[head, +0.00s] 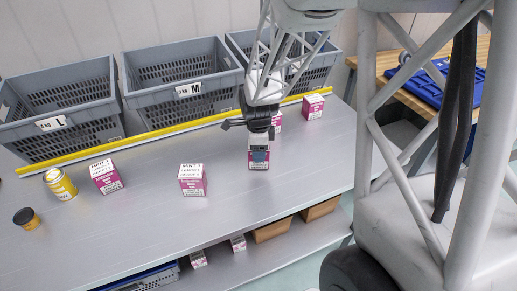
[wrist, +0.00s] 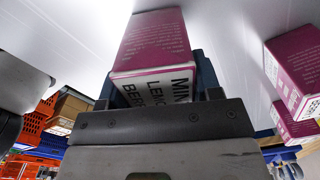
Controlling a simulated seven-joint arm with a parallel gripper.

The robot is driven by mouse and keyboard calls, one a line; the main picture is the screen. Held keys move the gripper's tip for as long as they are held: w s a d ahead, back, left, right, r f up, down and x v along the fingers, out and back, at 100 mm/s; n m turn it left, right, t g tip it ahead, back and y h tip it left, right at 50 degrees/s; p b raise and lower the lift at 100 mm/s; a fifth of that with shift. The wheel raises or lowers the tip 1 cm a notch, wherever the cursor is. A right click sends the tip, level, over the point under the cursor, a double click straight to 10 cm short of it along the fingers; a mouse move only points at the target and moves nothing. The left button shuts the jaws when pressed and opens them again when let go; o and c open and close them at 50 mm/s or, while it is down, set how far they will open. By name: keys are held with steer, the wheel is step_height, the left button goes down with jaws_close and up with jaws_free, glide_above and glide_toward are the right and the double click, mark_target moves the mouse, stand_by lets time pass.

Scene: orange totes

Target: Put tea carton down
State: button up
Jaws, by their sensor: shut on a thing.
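A magenta and white tea carton (head: 259,165) is between the fingers of my gripper (head: 259,150), which is shut on it over the grey table (head: 225,222). In the wrist view the carton (wrist: 155,42) shows its magenta side and a white face with black print, between the fingers of the gripper (wrist: 160,85). In the head view the gripper hides its upper part. I cannot tell whether its base touches the table.
Similar cartons stand left (head: 193,181), further left (head: 106,177), behind (head: 277,121) and back right (head: 313,107). A yellow can (head: 60,185) and dark-lidded jar (head: 27,218) are far left. Grey totes (head: 182,75) line the back behind a yellow rail (head: 150,134). The front table is clear.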

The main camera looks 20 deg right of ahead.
steer(key=shift+f, duration=0.15)
steer(key=o, duration=1.1)
steer(key=shift+c, duration=0.2)
step_height(320, 180, up, 12)
steer(key=shift+r, duration=0.2)
stand_by(0.6)
steer(key=s+a+r+n+t, duration=0.1)
steer(key=s+a+r+n, duration=0.2)
steer(key=s+n, duration=0.4)
steer(key=s+a+r+n, duration=0.2)
steer(key=s+n, duration=0.5)
steer(key=s, duration=0.1)
steer(key=s+a+r+n+t, duration=0.1)
steer(key=s+a+r+n, duration=0.2)
steer(key=s+n, duration=0.5)
steer(key=shift+s+a+r+t, duration=0.25)
steer(key=shift+a+r+t, duration=0.05)
